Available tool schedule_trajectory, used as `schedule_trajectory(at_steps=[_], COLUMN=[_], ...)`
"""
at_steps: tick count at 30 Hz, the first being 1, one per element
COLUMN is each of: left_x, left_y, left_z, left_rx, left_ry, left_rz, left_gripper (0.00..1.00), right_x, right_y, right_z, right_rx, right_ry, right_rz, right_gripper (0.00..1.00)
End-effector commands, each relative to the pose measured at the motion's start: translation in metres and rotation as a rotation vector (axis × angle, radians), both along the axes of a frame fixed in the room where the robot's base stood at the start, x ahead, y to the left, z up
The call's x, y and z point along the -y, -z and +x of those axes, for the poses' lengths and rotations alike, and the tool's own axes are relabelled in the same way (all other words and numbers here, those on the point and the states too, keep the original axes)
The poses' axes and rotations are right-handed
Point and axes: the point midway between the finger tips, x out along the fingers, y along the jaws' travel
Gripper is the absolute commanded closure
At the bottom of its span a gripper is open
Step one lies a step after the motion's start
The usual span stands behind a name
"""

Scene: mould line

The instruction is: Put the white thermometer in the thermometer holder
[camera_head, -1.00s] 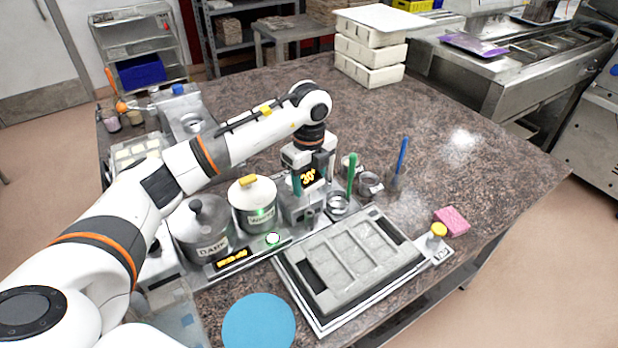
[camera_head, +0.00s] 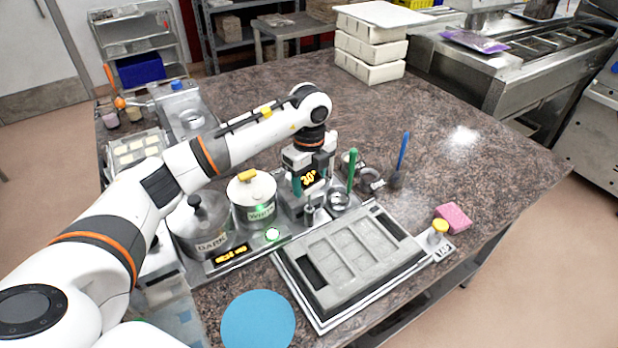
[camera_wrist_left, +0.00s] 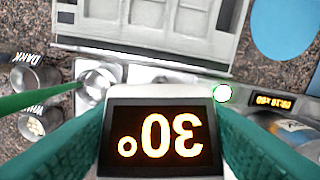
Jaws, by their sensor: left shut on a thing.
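My left gripper (camera_head: 311,184) is shut on the white thermometer, whose black display (camera_head: 309,177) reads 30° in orange digits. In the left wrist view the thermometer (camera_wrist_left: 158,142) sits between the teal finger pads, its digits upside down and its white rim on top. A grey metal block (camera_head: 291,210), perhaps the thermometer holder, stands just below and beside the gripper, right of the pot marked WHITE. The gripper and thermometer hide part of it, and I cannot tell whether they touch. My right gripper is not in view.
The DARK pot (camera_head: 203,226) and WHITE pot (camera_head: 253,201) stand left of the gripper. A grey mould (camera_head: 352,258) lies in front. Metal cups with a green-handled tool (camera_head: 351,172) and a blue-handled tool (camera_head: 402,152) stand right.

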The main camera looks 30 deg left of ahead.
Motion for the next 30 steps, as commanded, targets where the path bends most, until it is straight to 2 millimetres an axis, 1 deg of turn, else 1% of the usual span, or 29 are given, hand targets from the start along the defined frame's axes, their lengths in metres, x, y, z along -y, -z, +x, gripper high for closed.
schedule_trajectory(at_steps=[1, 30], left_x=[0.000, 0.000], left_y=[0.004, 0.042], left_z=[0.000, 0.000], left_rx=[0.000, 0.000], left_ry=[0.000, 0.000], left_rz=[0.000, 0.000], left_gripper=[0.67, 0.67], right_x=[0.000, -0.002], right_y=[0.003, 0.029], right_z=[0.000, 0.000], right_rx=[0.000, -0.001], right_ry=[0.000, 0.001], right_rz=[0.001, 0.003], right_gripper=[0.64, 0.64])
